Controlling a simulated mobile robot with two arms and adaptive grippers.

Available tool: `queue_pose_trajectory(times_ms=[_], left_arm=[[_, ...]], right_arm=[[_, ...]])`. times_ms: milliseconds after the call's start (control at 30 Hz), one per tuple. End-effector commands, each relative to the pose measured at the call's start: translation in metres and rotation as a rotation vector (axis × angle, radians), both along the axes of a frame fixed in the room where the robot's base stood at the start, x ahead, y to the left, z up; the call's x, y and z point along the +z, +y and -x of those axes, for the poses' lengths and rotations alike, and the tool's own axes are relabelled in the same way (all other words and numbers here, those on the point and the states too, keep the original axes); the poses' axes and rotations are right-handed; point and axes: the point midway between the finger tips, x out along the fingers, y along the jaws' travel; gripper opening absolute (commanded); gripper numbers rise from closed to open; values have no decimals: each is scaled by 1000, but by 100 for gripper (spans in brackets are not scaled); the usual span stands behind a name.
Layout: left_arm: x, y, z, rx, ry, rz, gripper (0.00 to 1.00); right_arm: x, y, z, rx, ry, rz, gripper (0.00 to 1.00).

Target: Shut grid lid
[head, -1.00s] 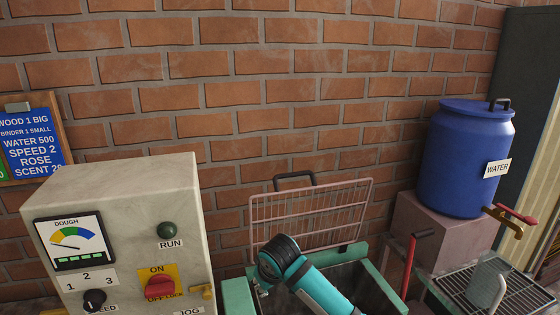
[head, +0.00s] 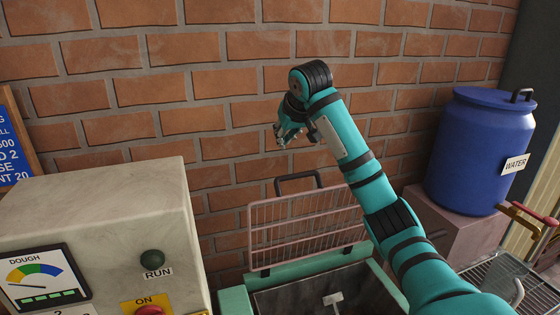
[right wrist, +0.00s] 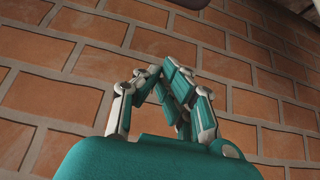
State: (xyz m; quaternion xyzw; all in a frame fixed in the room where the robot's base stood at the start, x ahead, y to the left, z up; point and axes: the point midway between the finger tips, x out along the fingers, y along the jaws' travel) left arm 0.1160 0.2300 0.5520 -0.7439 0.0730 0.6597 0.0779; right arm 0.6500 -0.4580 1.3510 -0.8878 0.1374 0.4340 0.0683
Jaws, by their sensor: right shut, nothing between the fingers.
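The grid lid (head: 290,232) is a pinkish wire grid with a dark handle (head: 298,180) on its top edge. It stands open, tilted up against the brick wall behind the green hopper (head: 237,301). My right gripper (head: 281,141) is above and slightly left of the handle, apart from it, close to the wall. In the right wrist view my right gripper (right wrist: 172,75) is shut and empty, with only brick behind it. My right forearm hides the right part of the lid. My left gripper is not in view.
A control box (head: 95,215) with a RUN button and a dial stands at the left. A blue water barrel (head: 472,150) stands on a block (head: 455,235) at the right, with a tap. A wire rack (head: 490,275) is at the lower right.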

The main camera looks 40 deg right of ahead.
Motion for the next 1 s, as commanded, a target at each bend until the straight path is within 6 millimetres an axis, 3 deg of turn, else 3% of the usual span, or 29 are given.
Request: queue_pose_trajectory(times_ms=[133,300,433,533,800,1000], left_arm=[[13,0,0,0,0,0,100],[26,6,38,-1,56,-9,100],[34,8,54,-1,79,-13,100],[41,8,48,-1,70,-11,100],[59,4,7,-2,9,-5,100],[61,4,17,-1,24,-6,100]], right_arm=[[-16,-4,-13,0,5,1,0],[-42,-10,-33,-1,6,-1,0],[-60,-14,-46,-1,4,0,0],[-72,-17,-55,0,3,0,0],[-82,-9,-27,2,2,4,0],[-86,-6,-19,1,0,2,0]])
